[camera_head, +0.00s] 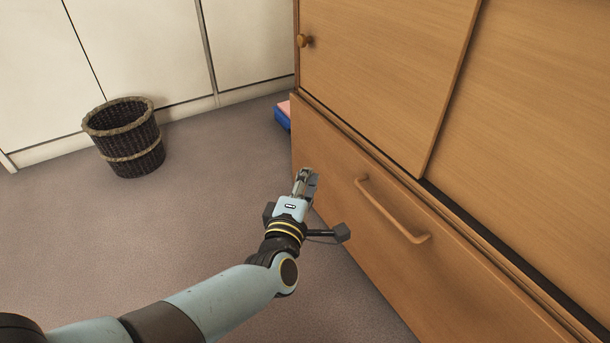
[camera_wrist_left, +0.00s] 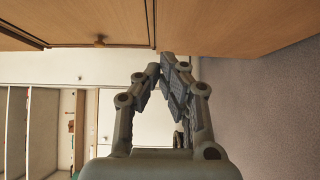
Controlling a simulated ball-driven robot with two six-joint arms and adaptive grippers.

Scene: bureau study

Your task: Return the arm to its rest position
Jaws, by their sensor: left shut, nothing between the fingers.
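My left arm comes in from the lower left of the head view and reaches toward the wooden cabinet (camera_head: 350,215). My left gripper (camera_head: 306,178) is shut and empty, in front of the left end of the cabinet's lower drawer. In the left wrist view, the fingers of the left gripper (camera_wrist_left: 164,75) come together with nothing between them. The drawer handle (camera_head: 392,212) is to the right of the gripper and apart from it. My right gripper is not in view.
A dark wicker basket (camera_head: 126,140) stands on the grey carpet (camera_head: 215,200) near the white wall panels. A blue and pink item (camera_head: 283,115) lies on the floor beside the cabinet's far corner. The cabinet's upper door has a round knob (camera_head: 304,41). The carpet left of the arm is clear.

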